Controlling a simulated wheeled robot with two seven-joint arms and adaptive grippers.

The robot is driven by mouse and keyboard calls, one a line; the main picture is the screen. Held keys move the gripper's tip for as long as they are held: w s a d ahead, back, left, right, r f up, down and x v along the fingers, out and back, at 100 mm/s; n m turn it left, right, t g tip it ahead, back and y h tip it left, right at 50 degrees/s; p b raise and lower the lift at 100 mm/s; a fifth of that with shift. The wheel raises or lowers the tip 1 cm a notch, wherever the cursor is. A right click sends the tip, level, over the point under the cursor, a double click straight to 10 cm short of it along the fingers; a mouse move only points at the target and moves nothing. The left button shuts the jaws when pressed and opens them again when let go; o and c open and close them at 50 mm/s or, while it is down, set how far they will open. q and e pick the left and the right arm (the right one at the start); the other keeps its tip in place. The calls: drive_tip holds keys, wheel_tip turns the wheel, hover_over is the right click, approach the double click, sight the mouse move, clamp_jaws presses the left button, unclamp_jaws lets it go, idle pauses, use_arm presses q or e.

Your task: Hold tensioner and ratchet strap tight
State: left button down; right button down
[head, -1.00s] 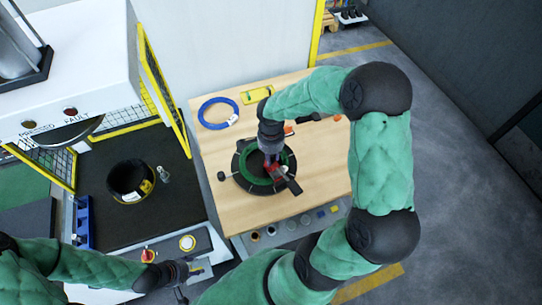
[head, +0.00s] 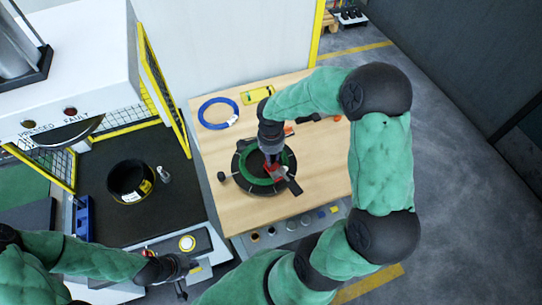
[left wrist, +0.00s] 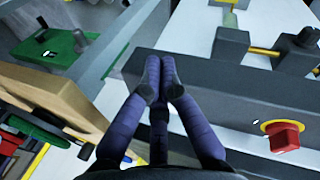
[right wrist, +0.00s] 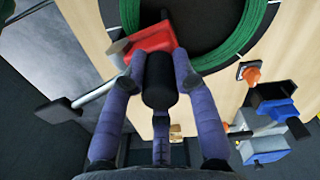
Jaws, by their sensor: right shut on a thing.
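The red tensioner (head: 275,173) is at the front inner side of a green coil (head: 247,175) lying on a dark round stand on the table. The right wrist view shows the tensioner's red body (right wrist: 150,42), a silver rod and a black end (right wrist: 60,110) to the left. My right gripper (right wrist: 151,70) is shut on the tensioner's black cylindrical part, which sits between its fingers. My left gripper (head: 186,274) is away from the coil, over the front panel of the left station; its fingertips look together and empty (left wrist: 159,75). I cannot make out the strap clearly.
A blue coil (head: 218,112) and a yellow device (head: 257,95) lie at the back of the wooden table (head: 225,215). A dark coil (head: 130,182) rests in the left station. A red button (left wrist: 283,136) is on the panel near my left gripper.

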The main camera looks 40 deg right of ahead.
use_arm(q)
drive_tip(key=w+d+r+m, duration=0.2)
drive_tip(key=d+r+m, duration=0.1)
drive_tip(key=d, duration=0.4)
drive_tip(key=w+d+r+m, duration=0.2)
drive_tip(key=d+r+m, duration=0.1)
drive_tip(key=d+r, duration=0.2)
drive_tip(key=w+d+r+m, duration=0.3)
drive_tip(key=d+r, duration=0.1)
drive_tip(key=d, duration=0.5)
drive_tip(key=shift+r+g, duration=0.1)
drive_tip(key=shift+g, duration=0.3)
drive_tip(key=s+d+r+m+y, duration=0.1)
drive_tip(key=s+d+r+m, duration=0.3)
drive_tip(key=d+r, duration=0.5)
wheel_tip(320, 180, up, 8)
drive_tip(key=r+m, duration=0.1)
drive_tip(key=m, duration=0.3)
hover_over(295, 190)
drive_tip(key=shift+t+y, duration=0.3)
drive_tip(key=shift+t, duration=0.2)
drive_tip(key=shift+a+x, duration=0.25)
drive_tip(key=shift+x, duration=1.15)
drive_tip(key=shift+a+x, duration=0.2)
drive_tip(key=shift+x, duration=1.15)
drive_tip(key=shift+a+x, duration=0.25)
drive_tip(key=shift+x, duration=1.15)
drive_tip(key=shift+s+f, duration=0.1)
drive_tip(key=shift+f, duration=0.1)
